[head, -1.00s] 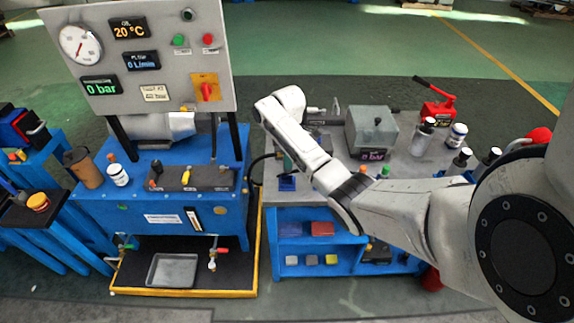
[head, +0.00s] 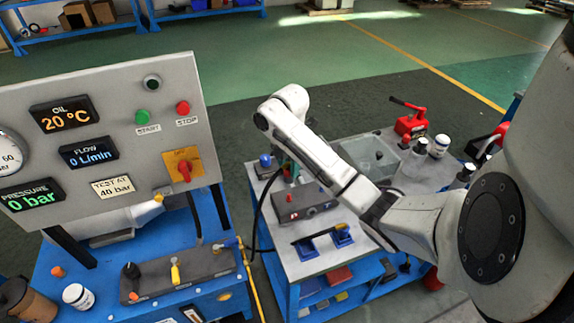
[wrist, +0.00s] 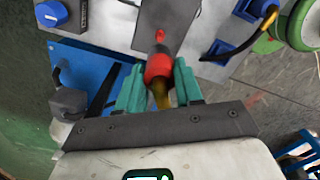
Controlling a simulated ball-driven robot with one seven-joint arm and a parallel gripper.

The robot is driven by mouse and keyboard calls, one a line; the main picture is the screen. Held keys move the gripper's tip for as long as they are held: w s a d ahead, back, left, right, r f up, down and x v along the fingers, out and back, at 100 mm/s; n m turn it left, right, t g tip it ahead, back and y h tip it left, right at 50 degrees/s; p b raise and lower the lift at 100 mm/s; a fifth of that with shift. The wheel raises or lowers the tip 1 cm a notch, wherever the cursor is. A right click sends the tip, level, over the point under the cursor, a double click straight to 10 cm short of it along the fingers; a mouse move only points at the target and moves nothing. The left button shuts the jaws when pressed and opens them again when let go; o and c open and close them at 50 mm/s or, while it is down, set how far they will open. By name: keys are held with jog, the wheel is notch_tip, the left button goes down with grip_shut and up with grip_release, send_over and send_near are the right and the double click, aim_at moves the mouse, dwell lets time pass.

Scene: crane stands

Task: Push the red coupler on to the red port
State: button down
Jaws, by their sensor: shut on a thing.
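In the wrist view my gripper (wrist: 160,88) has its teal fingers closed on both sides of the red coupler (wrist: 158,66). A yellow-brown hose (wrist: 161,94) runs back from the coupler between the fingers. The coupler's front points at a dark grey block (wrist: 172,20) and lies at its near edge. A small red mark (wrist: 160,35) shows on that block just ahead of the coupler. The red port itself is not clearly visible, and I cannot tell whether coupler and block touch. In the head view the grey block (head: 318,203) sits on the bench; my arm largely hides the gripper.
A blue holder with a black hose (wrist: 218,50) lies right of the block, and a blue cap (wrist: 50,13) lies left. In the head view a clear box (head: 372,155) and a red hand pump (head: 409,122) stand behind my arm. The gauge panel (head: 105,140) stands left.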

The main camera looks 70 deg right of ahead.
aim_at(289, 174)
dwell(0.4)
jog(key=shift+f+b, duration=1.9)
jog(key=shift+f, duration=1)
jog(key=shift+f+b, duration=0.75)
jog(key=shift+f, duration=0.7)
jog(key=c, duration=0.7)
grip_release()
jog(key=shift+o, duration=0.2)
jog(key=shift+r, duration=0.1)
notch_tip(289, 174, up, 5)
jog(key=p, duration=0.5)
